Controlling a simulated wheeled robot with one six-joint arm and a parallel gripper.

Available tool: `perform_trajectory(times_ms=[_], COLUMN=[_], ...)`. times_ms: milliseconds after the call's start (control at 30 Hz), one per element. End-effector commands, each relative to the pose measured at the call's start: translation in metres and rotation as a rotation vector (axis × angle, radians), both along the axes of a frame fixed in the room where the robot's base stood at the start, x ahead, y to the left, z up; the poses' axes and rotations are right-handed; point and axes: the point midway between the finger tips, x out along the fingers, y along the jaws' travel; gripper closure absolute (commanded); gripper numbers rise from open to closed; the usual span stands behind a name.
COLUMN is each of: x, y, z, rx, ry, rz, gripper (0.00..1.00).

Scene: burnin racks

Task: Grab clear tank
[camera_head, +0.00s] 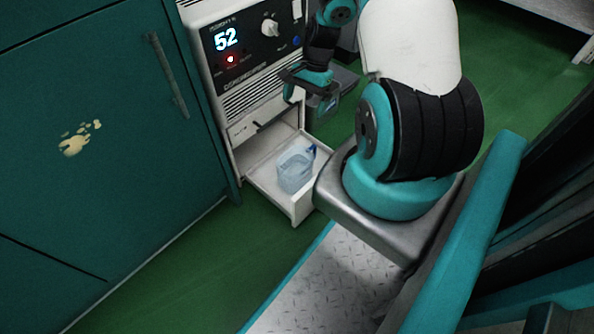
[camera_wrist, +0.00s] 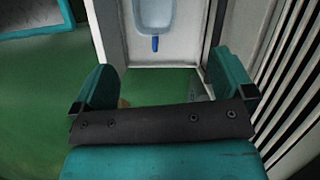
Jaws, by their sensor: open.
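The clear tank (camera_head: 295,172) is a pale, see-through container with a blue part at its right end. It sits in the pulled-out white drawer (camera_head: 268,185) at the bottom of the machine. In the wrist view the tank (camera_wrist: 155,14) is at the top centre, cut by the frame edge, with its blue part pointing down toward me. My gripper (camera_head: 309,90) is above the drawer, in front of the machine. In the wrist view its two teal fingers (camera_wrist: 165,85) are spread apart with nothing between them. The tank lies beyond the fingers, not touched.
The white machine (camera_head: 245,60) has a lit display reading 52, a knob and vents. A teal cabinet (camera_head: 90,130) stands to its left. Green floor (camera_head: 190,265) is clear in front of the cabinet. Dark slats (camera_wrist: 290,90) run close along the right in the wrist view.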

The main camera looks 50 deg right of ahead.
Motion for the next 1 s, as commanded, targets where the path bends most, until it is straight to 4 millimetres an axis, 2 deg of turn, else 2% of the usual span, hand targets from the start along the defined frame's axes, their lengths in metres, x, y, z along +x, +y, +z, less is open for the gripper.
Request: perform_trajectory(times_ms=[33, 100, 200, 600, 733, 1000], x=[-0.007, -0.012, -0.015, -0.014, -0.013, -0.013], y=[-0.008, -0.014, -0.015, 0.017, 0.025, 0.03], z=[-0.013, -0.024, -0.039, -0.122, -0.139, -0.15], rx=[0.025, 0.046, 0.061, 0.063, 0.061, 0.06], ry=[0.019, 0.035, 0.047, 0.049, 0.048, 0.046], rz=[-0.063, -0.123, -0.16, -0.161, -0.162, -0.161], gripper=[0.0, 0.0, 0.0, 0.0, 0.0, 0.0])
